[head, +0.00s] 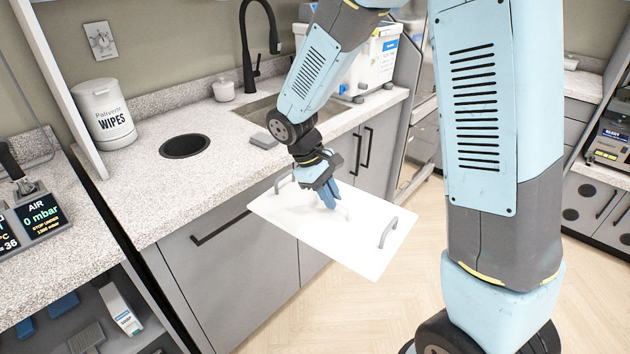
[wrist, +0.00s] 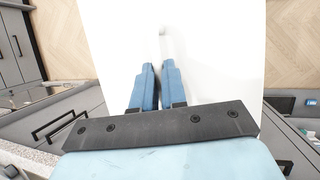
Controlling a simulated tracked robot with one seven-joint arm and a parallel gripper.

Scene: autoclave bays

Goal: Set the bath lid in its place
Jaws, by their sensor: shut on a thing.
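The bath lid (head: 290,222) is a flat white panel with a grey handle near each of two opposite ends. It hangs over the floor in front of the counter, slightly tilted in the head view. My gripper (head: 334,205) is above its middle, with blue fingers shut on a small pale grip there. In the wrist view my gripper (wrist: 158,68) points over the white lid (wrist: 225,50), which fills the middle. A white box-like unit with a blue label, likely the bath (head: 372,72), stands on the counter beyond the sink. My arm hides part of it.
The speckled counter (head: 190,190) has a round black opening (head: 185,146), a wipes tub (head: 104,112) and a small white jar (head: 223,89). A sink (head: 260,108) with a black tap (head: 250,50) lies behind my arm. Grey cabinets stand below; floor (head: 300,325) is clear.

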